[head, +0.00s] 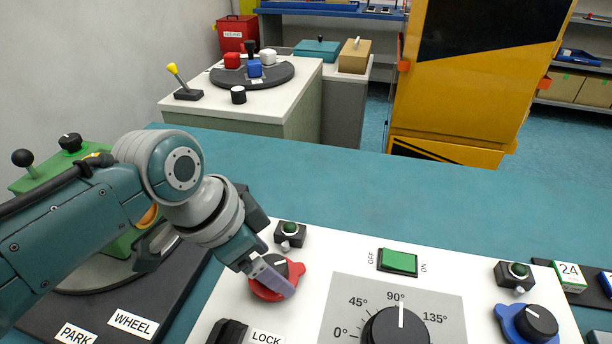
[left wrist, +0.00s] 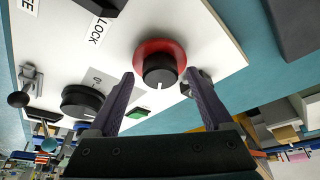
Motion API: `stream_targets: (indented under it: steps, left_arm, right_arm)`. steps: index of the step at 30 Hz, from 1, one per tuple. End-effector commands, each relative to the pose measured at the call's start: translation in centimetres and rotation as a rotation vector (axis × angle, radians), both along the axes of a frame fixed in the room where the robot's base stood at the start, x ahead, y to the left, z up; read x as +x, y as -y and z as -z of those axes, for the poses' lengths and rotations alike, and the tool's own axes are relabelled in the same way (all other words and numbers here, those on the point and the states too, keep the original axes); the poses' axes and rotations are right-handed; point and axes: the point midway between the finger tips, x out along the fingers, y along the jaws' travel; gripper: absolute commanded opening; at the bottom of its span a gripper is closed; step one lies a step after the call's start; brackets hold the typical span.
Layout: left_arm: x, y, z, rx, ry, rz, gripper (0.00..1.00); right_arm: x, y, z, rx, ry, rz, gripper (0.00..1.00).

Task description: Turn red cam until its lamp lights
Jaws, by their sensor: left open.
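The red cam (head: 298,270) sits at the left of the white panel, with a black knob (head: 280,266) and a white pointer line on top. Its lamp (head: 289,229) is a small dark green dome on a black block just behind it and looks unlit. My left gripper (head: 268,272) is over the cam and hides part of it. In the left wrist view, the open fingers (left wrist: 158,80) stand on either side of the black knob (left wrist: 160,72), with the red rim (left wrist: 160,47) beyond. A gap shows at each side of the knob. My right gripper is not in view.
A large dial (head: 398,328) points near 90°. A green switch (head: 399,262) stands behind it, and a blue cam (head: 509,318) with its own dark lamp (head: 516,271) is at the right. A black LOCK part (head: 228,332) is close in front of the red cam.

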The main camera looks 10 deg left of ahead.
Motion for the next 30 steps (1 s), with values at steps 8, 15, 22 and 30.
stream_targets:
  steps: [8,15,22,30]
  left_arm:
    - [0.01,-0.03,-0.05,0.001,0.001,0.0,0.7]
    - [0.01,-0.05,-0.05,0.0,0.0,-0.001,0.43]
    - [0.01,-0.06,-0.05,0.001,0.0,-0.001,0.18]
    - [0.0,-0.07,-0.06,0.001,0.0,-0.003,0.0]
  right_arm:
    - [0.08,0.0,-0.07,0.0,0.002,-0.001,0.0]
    - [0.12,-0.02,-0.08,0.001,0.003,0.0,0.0]
    - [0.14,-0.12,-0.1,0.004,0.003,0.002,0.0]
    - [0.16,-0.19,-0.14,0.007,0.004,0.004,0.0]
